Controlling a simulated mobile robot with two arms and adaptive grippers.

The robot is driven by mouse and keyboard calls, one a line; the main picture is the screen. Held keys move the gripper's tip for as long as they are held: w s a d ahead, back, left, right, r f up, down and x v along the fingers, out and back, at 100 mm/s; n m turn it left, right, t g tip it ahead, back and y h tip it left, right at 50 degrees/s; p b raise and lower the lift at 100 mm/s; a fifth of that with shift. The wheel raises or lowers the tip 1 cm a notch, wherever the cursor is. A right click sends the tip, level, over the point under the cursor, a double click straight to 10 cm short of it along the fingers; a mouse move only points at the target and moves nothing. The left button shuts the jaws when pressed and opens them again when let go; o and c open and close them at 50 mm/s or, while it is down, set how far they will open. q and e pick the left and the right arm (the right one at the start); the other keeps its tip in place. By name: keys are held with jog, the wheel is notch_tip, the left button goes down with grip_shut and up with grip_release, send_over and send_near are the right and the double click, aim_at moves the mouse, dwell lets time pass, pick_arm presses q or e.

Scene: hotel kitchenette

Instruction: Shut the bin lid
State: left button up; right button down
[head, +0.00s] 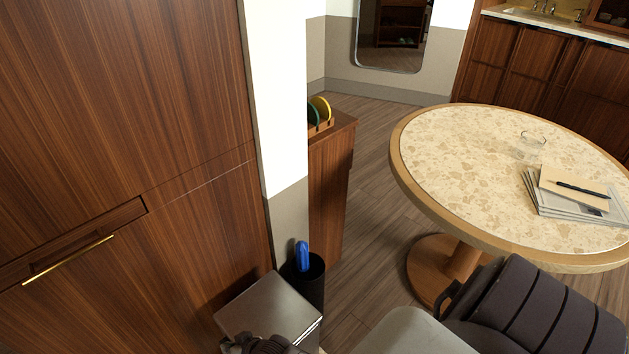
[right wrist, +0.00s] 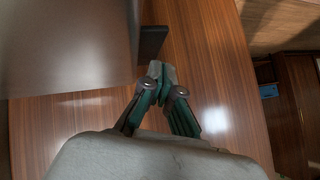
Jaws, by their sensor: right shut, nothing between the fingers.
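The bin (head: 268,308) shows as a silver box at the bottom of the head view, against the wooden cabinet front. Its top face is a plain silver surface; I cannot tell how far the lid stands open. My right gripper (head: 262,345) is dark, partly cut off by the lower picture edge, and overlaps the bin's near edge. In the right wrist view my right gripper (right wrist: 161,72) is shut and empty, its fingertips together. A smooth grey panel (right wrist: 65,50), seemingly part of the bin, is left of the fingertips, with a dark edge piece just above them. My left gripper is not in view.
A dark holder (head: 312,285) with a blue item stands right behind the bin. A white wall post and a low wooden cabinet (head: 328,190) rise beyond.

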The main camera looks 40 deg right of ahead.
jog(key=shift+f+b, duration=0.3)
jog(key=shift+f, duration=0.4)
jog(key=shift+s+a+f, duration=0.1)
jog(key=shift+s+f, duration=0.05)
jog(key=shift+s, duration=0.05)
